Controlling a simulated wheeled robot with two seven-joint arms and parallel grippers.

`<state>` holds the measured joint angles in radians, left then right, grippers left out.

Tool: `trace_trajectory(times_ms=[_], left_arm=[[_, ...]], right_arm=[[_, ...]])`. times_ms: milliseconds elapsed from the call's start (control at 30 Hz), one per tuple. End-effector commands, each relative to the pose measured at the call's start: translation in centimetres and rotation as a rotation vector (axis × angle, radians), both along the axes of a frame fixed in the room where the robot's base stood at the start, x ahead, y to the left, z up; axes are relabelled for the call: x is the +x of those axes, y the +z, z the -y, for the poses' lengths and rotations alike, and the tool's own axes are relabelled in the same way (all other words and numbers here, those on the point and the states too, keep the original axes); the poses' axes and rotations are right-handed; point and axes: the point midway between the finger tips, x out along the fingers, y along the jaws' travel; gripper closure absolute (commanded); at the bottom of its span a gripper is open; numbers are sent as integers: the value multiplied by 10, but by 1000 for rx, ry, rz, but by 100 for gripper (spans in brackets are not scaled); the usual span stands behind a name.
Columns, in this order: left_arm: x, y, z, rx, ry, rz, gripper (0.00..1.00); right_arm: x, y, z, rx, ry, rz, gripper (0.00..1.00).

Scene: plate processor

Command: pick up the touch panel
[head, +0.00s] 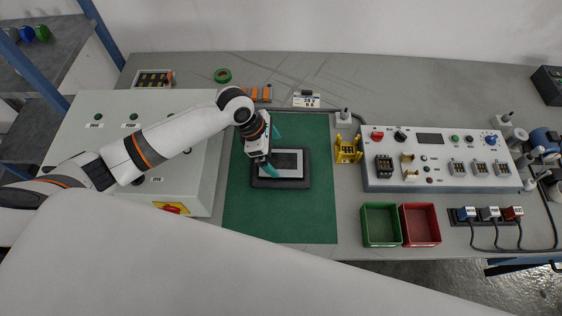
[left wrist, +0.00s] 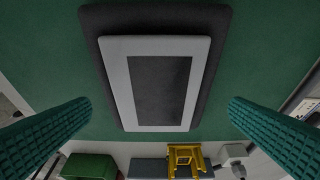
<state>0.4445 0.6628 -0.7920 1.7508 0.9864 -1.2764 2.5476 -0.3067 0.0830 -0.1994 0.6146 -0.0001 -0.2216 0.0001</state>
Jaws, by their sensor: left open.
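The touch panel (head: 288,163) is a flat light-grey frame around a dark screen. It lies on a black pad (head: 307,170) on the green mat (head: 300,220). In the left wrist view the panel (left wrist: 160,90) fills the upper middle, with the black pad (left wrist: 92,22) showing around it. My left gripper (head: 273,151) is open above the panel's left part in the head view. Its green ribbed fingers (left wrist: 160,130) stand wide apart in the wrist view, one on each side of the panel, with nothing between them in contact. My right gripper is not seen.
A grey control cabinet (head: 85,130) stands left of the mat. Right of it are a yellow holder (head: 347,151), a control box (head: 440,145), a green bin (head: 380,225) and a red bin (head: 420,225). The mat's front part is clear.

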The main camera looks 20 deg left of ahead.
Motion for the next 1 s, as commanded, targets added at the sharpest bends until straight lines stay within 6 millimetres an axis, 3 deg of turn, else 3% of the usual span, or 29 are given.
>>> trace_trajectory(times_ms=[100,300,667,1000], left_arm=[[-2,-16,8,1,-2,-4,0],[0,-37,16,0,0,-1,0],[-1,-41,15,4,-2,-5,0],[-2,-44,14,9,-2,-6,55]], right_arm=[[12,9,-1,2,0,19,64],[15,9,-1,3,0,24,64],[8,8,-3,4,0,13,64],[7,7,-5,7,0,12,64]])
